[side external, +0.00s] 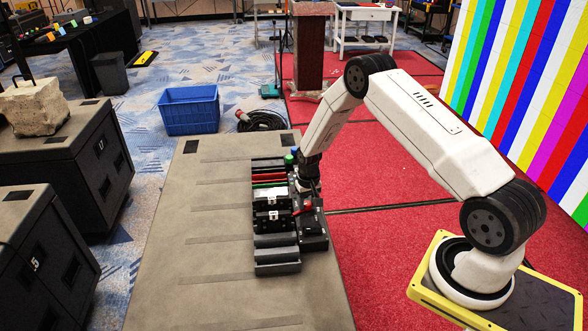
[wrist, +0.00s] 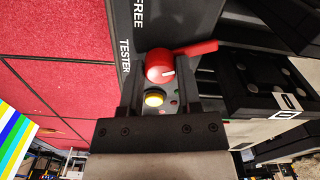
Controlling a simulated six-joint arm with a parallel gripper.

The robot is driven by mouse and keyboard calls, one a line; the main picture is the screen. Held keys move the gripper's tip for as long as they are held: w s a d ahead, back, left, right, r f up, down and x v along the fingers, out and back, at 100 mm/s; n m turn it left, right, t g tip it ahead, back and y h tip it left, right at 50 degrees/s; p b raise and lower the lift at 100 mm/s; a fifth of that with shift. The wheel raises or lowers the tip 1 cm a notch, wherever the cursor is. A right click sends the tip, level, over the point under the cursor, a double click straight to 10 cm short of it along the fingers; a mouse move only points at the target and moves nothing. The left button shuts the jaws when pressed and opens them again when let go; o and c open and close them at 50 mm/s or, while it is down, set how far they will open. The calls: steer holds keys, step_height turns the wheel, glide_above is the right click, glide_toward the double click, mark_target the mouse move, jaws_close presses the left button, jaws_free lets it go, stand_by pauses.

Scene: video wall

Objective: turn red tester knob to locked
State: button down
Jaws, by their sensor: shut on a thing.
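In the side external view my gripper (side external: 308,185) points down at the black tester unit (side external: 314,236), where a bit of red (side external: 306,205) shows. The fingers hide part of the knob's sides. I cannot read a "locked" mark.
Black bins (side external: 277,262) stand left of the tester on the grey bench top (side external: 200,270). Green (side external: 289,159) and blue pieces stand behind. The bench's left side is clear.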

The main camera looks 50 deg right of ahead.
mark_target(307, 203)
steer(key=m, duration=0.4)
steer(key=shift+m, duration=0.4)
steer(key=shift+c, duration=1.4)
jaws_free()
steer(key=shift+r, duration=0.1)
steer(key=shift+r, duration=3.85)
steer(key=shift+a, duration=0.1)
